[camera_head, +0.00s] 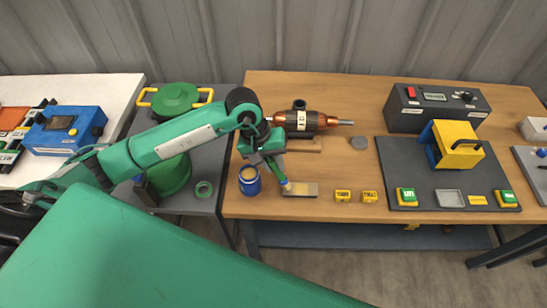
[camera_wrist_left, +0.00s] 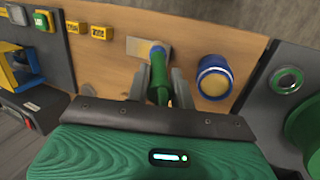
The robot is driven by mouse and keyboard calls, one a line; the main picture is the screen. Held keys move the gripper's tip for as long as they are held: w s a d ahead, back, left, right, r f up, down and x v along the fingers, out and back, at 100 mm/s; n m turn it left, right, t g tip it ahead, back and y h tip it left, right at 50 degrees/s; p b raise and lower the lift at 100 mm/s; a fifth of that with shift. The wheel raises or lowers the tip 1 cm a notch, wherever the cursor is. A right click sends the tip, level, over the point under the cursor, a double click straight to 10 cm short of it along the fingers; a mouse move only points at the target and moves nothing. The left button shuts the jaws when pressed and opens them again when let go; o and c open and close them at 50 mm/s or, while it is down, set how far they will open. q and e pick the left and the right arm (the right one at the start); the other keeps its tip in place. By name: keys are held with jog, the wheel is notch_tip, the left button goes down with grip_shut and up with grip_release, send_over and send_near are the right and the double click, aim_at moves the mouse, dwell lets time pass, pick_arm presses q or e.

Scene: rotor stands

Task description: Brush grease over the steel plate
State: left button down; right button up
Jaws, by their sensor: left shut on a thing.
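The steel plate (camera_head: 312,190) is a small grey rectangle lying near the front edge of the wooden bench; it also shows in the left wrist view (camera_wrist_left: 133,47). My left gripper (camera_head: 273,160) is shut on the green handle of a brush (camera_wrist_left: 158,75). The brush has a blue collar, and its head is at the plate's end nearer the grease tin. A yellowish area shows there; I cannot tell whether it is bristles or grease. The blue grease tin (camera_head: 249,182) stands open, left of the plate, with yellow grease (camera_wrist_left: 213,84) inside. My right gripper is out of view.
A copper-wound rotor (camera_head: 306,121) lies on a stand behind the plate. Two small yellow blocks (camera_head: 343,196) sit to the right, before a dark mat (camera_head: 400,160) with a yellow-and-blue device. A grey side table with a green pot (camera_head: 168,175) is at left.

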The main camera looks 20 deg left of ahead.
pick_arm(q)
jog(key=shift+v, duration=0.85)
jog(key=shift+d+r, duration=0.3)
jog(key=shift+r, duration=0.35)
